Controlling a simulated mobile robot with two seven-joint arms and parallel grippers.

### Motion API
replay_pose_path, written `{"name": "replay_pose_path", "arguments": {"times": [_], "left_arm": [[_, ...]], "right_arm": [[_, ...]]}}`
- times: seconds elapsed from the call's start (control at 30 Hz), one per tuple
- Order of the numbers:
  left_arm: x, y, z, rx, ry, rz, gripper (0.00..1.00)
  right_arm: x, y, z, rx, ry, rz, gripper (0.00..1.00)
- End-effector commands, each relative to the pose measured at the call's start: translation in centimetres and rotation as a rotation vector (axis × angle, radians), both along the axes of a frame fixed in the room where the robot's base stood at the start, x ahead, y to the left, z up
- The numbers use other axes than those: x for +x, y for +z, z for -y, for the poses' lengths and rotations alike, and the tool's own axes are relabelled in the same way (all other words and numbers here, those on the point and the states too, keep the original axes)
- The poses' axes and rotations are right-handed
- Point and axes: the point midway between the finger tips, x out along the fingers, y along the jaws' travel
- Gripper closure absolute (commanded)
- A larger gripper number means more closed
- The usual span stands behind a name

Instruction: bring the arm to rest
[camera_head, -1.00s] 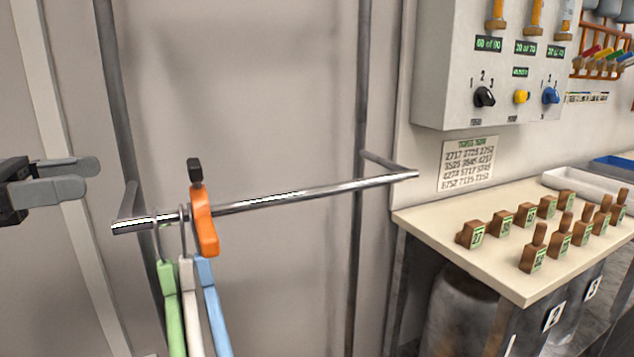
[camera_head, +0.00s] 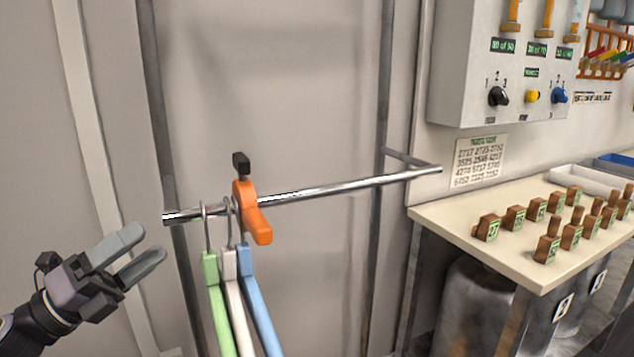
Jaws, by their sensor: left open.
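My left gripper (camera_head: 146,254) is at the lower left, open and empty, with its two grey fingers apart. It is to the left of the garment rail (camera_head: 330,188) and touches nothing that I can see. Green (camera_head: 213,290), white (camera_head: 236,300) and blue (camera_head: 258,300) hangers hang by their hooks near the rail's left end. An orange clamp (camera_head: 254,215) with a black tip sits on the rail just right of the hooks. The hangers' lower parts are cut off by the frame's bottom edge. My right gripper is not in view.
A cream table (camera_head: 470,245) with several brown labelled blocks stands at the right. A grey control box (camera_head: 490,60) with knobs is on the wall above, and a number sheet (camera_head: 480,160) is below it. The space between gripper and hangers is clear.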

Motion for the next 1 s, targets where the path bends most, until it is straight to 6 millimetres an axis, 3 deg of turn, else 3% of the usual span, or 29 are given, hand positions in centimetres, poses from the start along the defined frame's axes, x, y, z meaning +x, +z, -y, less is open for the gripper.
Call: {"name": "replay_pose_path", "arguments": {"times": [0.03,0.17,0.37,0.5,0.7,0.83,0.9,1.0], "left_arm": [[-0.1,-2.4,0.4,-0.113,0.01,-0.112,0.23],[-0.4,-8.5,0.8,-0.394,0.061,-0.399,0.23],[-3.6,-19.4,1.5,-0.824,0.185,-0.869,0.23],[-8.0,-27.0,2.6,-1.108,0.302,-1.186,0.23],[-15.8,-34.9,5.1,-1.44,0.48,-1.56,0.23],[-21.0,-37.9,7.0,-1.617,0.599,-1.757,0.23],[-20.2,-35.3,6.5,-1.595,0.586,-1.729,0.23],[-20.3,-33.7,6.3,-1.59,0.591,-1.724,0.23]], "right_arm": [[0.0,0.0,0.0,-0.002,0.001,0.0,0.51],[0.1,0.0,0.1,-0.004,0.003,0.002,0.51],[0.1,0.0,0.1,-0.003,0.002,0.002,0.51],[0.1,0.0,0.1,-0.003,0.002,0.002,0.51],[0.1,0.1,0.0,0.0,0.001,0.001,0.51],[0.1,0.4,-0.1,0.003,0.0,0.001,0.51],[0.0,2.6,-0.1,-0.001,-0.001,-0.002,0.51],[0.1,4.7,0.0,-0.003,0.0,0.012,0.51]]}}
